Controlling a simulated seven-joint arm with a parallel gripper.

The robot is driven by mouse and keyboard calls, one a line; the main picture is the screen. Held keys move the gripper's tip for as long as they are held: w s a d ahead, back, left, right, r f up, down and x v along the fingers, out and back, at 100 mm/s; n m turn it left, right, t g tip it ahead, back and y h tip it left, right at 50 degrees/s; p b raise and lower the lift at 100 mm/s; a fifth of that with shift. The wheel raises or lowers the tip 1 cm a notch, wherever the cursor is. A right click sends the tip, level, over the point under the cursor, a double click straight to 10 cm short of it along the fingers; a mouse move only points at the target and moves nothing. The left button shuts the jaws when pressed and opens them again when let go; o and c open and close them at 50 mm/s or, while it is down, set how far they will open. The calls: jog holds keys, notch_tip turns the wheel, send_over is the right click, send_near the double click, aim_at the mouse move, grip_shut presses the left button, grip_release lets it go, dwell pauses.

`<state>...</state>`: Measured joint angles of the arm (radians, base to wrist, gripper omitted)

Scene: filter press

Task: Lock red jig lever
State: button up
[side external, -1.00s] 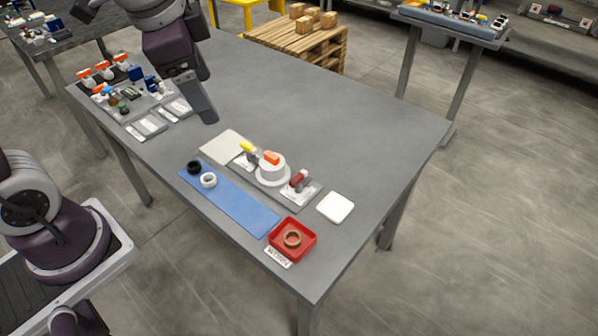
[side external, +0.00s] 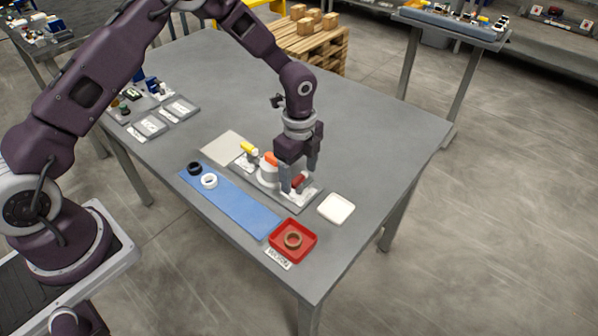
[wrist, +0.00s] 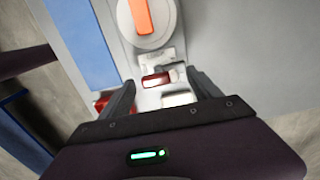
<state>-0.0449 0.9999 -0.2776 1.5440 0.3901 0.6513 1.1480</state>
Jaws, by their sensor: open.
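The red jig lever (side external: 299,181) is on the right end of the grey jig plate, partly hidden by my gripper in the side view. In the wrist view the lever (wrist: 157,80) lies between and beyond my two fingers. My gripper (side external: 298,182) is open, pointing down over the lever, one finger on each side of it. I cannot tell whether the fingers touch it. The white round jig body with an orange bar (wrist: 141,16) is just beyond the lever. A yellow lever (side external: 248,147) is at the jig's other end.
A blue mat (side external: 235,203) with a black ring (side external: 194,168) and a white ring (side external: 209,181) lies in front. A red tray (side external: 308,253) holding a brown ring and a white pad (side external: 336,208) are close by on the right.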

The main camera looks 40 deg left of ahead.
jog(key=c, duration=1.4)
jog(key=n, duration=0.8)
jog(key=shift+n, duration=0.3)
jog(key=n, duration=0.4)
jog(key=shift+n, duration=0.3)
jog(key=n, duration=0.4)
jog(key=shift+n, duration=0.3)
